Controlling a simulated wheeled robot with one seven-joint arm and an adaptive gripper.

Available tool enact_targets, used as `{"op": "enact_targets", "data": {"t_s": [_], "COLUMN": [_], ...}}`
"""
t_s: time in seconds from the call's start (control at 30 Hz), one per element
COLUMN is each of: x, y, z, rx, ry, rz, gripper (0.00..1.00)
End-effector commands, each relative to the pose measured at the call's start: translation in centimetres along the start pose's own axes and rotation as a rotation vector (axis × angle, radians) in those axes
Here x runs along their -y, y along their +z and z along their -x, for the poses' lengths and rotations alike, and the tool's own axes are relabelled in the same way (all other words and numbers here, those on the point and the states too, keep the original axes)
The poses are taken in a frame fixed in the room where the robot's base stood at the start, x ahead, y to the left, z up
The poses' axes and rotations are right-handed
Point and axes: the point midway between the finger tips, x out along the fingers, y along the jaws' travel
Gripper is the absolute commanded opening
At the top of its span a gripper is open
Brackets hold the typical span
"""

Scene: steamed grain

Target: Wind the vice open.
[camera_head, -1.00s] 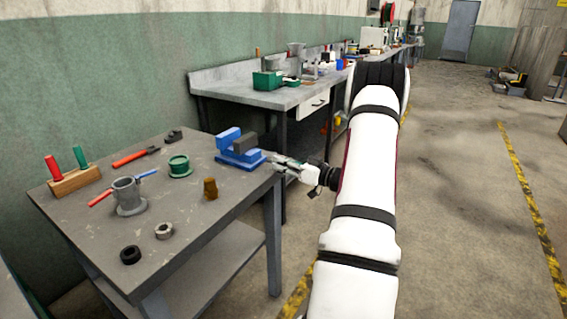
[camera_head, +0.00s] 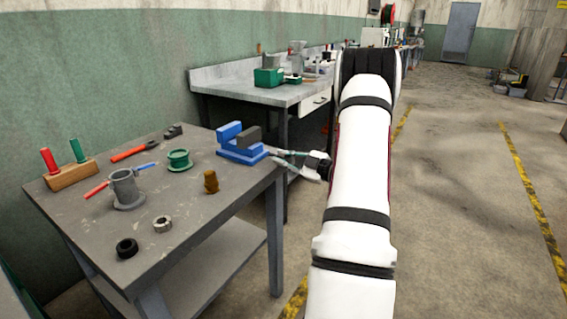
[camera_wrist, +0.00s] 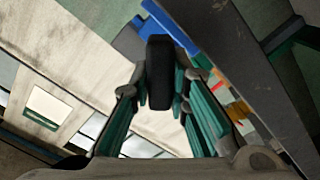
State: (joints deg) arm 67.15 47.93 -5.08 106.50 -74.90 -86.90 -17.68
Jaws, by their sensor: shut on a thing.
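The blue vice (camera_head: 241,155) stands at the right edge of the near workbench. It has a blue jaw at the back and a dark grey block beside it. My gripper (camera_head: 279,154) is at the vice's right side, just past the bench edge. In the wrist view, a dark rounded bar (camera_wrist: 159,72), which looks like the vice handle, lies between the fingertips of my gripper (camera_wrist: 162,85), with the blue vice (camera_wrist: 165,22) behind it. In the head view the handle is too small to make out. The gap between the jaws is hard to judge.
The near workbench (camera_head: 190,218) also holds a green spool (camera_head: 179,160), a grey flanged cylinder (camera_head: 125,188), a brown piece (camera_head: 211,181), two rings and a wooden block (camera_head: 72,176) with red and green handles. A second bench (camera_head: 255,92) stands behind. Floor on the right is clear.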

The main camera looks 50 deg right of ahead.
Motion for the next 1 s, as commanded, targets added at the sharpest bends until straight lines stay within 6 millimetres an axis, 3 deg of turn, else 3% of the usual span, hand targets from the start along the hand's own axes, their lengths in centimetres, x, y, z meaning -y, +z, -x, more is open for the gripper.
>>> {"op": "enact_targets", "data": {"t_s": [0.6,1.0], "x": [0.80,0.81], "y": [0.55,0.54], "z": [0.07,0.10], "rx": [0.003,0.003], "ry": [-0.002,-0.003], "rz": [0.564,0.780], "gripper": [0.00,0.00]}}
